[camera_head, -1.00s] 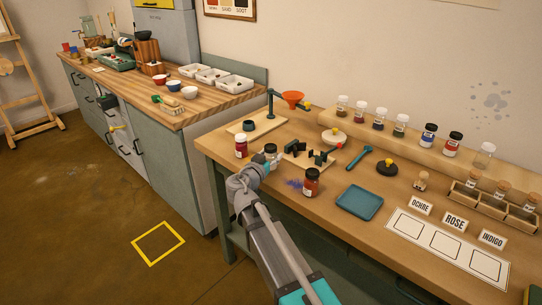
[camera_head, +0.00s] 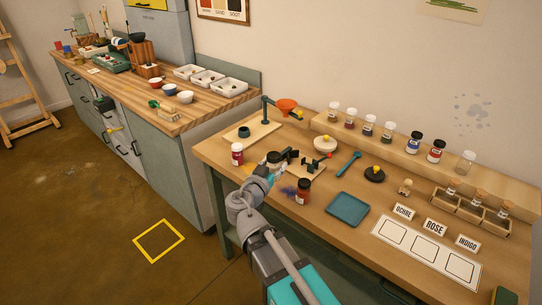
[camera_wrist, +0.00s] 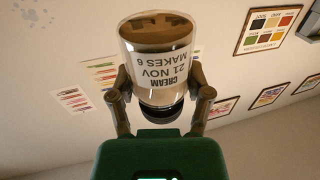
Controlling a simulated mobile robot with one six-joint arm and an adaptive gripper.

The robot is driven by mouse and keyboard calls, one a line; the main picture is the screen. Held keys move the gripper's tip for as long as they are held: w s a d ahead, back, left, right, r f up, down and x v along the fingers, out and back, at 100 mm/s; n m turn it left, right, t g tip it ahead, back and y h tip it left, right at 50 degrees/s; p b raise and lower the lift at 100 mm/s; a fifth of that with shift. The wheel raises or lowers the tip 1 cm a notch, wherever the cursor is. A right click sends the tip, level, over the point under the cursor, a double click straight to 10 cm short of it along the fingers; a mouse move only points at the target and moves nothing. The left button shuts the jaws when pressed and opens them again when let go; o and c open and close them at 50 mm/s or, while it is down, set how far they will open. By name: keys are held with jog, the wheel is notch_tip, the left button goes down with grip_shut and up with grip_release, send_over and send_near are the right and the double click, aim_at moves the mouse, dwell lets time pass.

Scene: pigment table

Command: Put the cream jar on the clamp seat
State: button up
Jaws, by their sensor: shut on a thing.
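My gripper (camera_head: 272,172) is shut on the cream jar (camera_head: 273,158), just in front of the left end of the clamp board. In the wrist view, the clear jar (camera_wrist: 158,70) is between both fingers (camera_wrist: 160,88). It holds brown contents, has a dark cap, and its white label reads "CREAM 21 NOV MAKES 6", upside down in the picture. The clamp (camera_head: 310,164) has black jaws and a red-tipped handle on a pale wooden board (camera_head: 318,172). My gripper and the jar partly hide the board's left side. I cannot tell whether the jar touches anything.
A red-labelled jar (camera_head: 237,154) stands left of my gripper, and a dark orange jar (camera_head: 303,191) stands close on the right, beside spilled blue powder (camera_head: 287,191). A funnel stand (camera_head: 265,126) is behind. A blue tray (camera_head: 348,209) lies farther right.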

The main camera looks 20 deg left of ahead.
aim_at(276, 159)
jog(key=shift+s+d+r+p, duration=0.2)
jog(key=shift+s+d+r, duration=0.1)
jog(key=shift+s, duration=0.2)
jog(key=shift+s+d+r+p, duration=0.2)
jog(key=shift+s+d, duration=0.1)
jog(key=shift+s, duration=0.15)
notch_tip(276, 159, up, 6)
jog(key=p, duration=0.6)
jog(key=shift+f, duration=0.15)
dwell(0.6)
notch_tip(276, 159, down, 6)
jog(key=b, duration=0.6)
jog(key=shift+w+a, duration=0.1)
jog(key=shift+w, duration=0.05)
